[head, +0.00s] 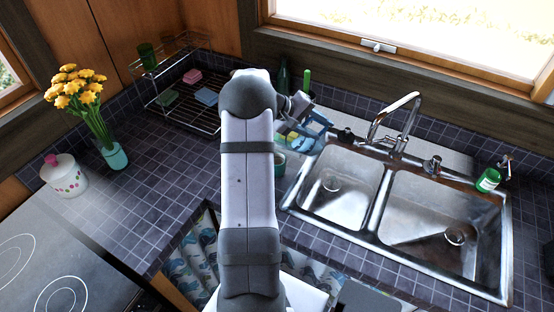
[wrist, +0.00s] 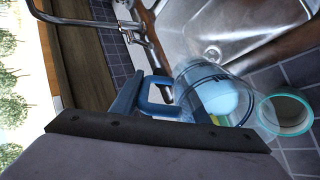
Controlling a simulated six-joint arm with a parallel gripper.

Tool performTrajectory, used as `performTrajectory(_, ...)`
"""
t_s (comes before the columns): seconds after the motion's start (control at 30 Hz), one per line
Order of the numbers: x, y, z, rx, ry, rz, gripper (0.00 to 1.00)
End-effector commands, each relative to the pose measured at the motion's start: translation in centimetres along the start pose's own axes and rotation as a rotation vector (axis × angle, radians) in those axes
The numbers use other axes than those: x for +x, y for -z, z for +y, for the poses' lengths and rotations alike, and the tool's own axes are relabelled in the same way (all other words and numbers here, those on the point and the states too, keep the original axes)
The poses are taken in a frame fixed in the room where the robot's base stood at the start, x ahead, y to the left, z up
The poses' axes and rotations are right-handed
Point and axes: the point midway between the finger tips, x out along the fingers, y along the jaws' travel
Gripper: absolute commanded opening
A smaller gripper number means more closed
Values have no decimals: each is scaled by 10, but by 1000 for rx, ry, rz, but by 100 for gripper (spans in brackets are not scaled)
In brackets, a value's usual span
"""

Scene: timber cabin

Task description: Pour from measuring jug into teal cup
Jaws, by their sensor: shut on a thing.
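The measuring jug (wrist: 196,72) is clear, with a blue handle and dark marking lines. Something light blue shows inside it. My gripper (wrist: 148,98) is shut on the jug's handle and holds the jug above the counter. In the head view my gripper (head: 298,112) and the jug's blue part (head: 316,130) show just right of my arm, by the sink's left edge. The jug looks tilted. The teal cup (wrist: 262,105) stands beside the jug in the wrist view, its rim partly overlapped by the jug. In the head view the cup (head: 280,164) is partly hidden by my arm.
The double sink (head: 330,180) with its tap (head: 400,115) lies to the right. A green bottle (head: 488,180) stands at its far right. A wire rack (head: 190,100), a vase of yellow flowers (head: 115,155) and a white canister (head: 64,177) stand to the left. Tiled counter between is clear.

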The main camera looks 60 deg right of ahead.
Motion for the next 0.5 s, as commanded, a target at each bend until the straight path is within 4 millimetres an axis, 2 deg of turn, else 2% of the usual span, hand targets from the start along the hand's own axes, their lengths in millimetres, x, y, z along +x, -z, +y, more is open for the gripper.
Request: performTrajectory(0.5,-1,0,-1,0,-37,0,0)
